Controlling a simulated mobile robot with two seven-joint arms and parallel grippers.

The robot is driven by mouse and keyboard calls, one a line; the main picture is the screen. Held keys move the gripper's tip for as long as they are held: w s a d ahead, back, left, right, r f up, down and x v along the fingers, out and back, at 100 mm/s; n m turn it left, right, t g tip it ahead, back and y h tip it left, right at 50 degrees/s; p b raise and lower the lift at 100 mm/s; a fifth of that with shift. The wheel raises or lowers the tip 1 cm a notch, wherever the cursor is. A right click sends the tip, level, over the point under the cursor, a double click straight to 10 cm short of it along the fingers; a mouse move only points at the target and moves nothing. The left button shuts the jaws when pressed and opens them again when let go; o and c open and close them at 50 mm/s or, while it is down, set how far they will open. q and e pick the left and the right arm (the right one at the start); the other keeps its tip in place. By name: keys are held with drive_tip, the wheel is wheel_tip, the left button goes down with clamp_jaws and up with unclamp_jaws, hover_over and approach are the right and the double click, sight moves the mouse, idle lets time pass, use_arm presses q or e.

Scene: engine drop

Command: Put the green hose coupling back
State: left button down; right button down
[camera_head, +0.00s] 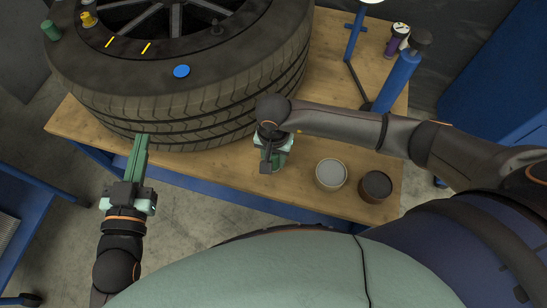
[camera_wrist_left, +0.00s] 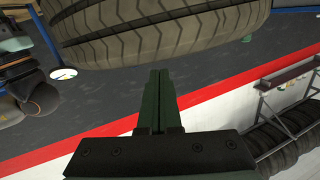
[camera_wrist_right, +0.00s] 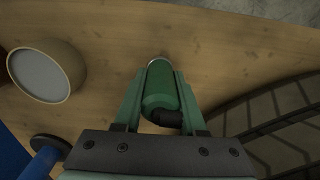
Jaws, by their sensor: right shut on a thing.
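My right gripper (camera_wrist_right: 160,100) is shut on a green cylinder with a black end piece, the green hose coupling (camera_wrist_right: 160,84), at or just above the wooden bench. In the head view, the right gripper (camera_head: 273,160) is beside the tire's front, and its own wrist largely hides the coupling. Another green cylindrical piece (camera_head: 50,31) stands on the tire's upper side at the far left; I cannot tell what it is. My left gripper (camera_head: 142,145) is shut and empty, in front of the tire; its fingers also show together in the left wrist view (camera_wrist_left: 160,100).
The large tire (camera_head: 190,75) fills the back left of the wooden bench (camera_head: 320,140), bearing a brass fitting (camera_head: 88,19) and a blue disc (camera_head: 181,71). A pale round pot (camera_head: 331,174) and a dark pot (camera_head: 375,186) stand right of the right gripper. A blue cylinder (camera_head: 398,80) stands behind.

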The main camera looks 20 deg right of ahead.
use_arm(q)
drive_tip(key=shift+r, duration=0.25)
use_arm(e)
drive_tip(key=shift+f, duration=0.15)
drive_tip(key=shift+c, duration=2.4)
unclamp_jaws()
use_arm(q)
drive_tip(key=shift+w+r+t+h, duration=0.1)
drive_tip(key=shift+r+t+h, duration=0.2)
drive_tip(key=shift+r, duration=0.3)
drive_tip(key=shift+f, duration=0.1)
use_arm(e)
wheel_tip(320, 180, up, 4)
drive_tip(key=shift+r+p, duration=0.1)
drive_tip(key=shift+p, duration=0.5)
wheel_tip(320, 180, up, 7)
drive_tip(key=shift+p, duration=0.65)
use_arm(q)
drive_tip(key=s+f+n+g+y, duration=0.1)
drive_tip(key=s+f+g, duration=0.2)
drive_tip(key=f, duration=0.4)
drive_tip(key=s+f+g+y, duration=0.1)
drive_tip(key=s+f+g, duration=0.2)
drive_tip(key=f, duration=0.5)
drive_tip(key=shift+f+n+g, duration=0.2)
drive_tip(key=shift+n+g, duration=0.2)
drive_tip(key=shift+g, duration=0.1)
use_arm(e)
drive_tip(key=shift+r, duration=0.55)
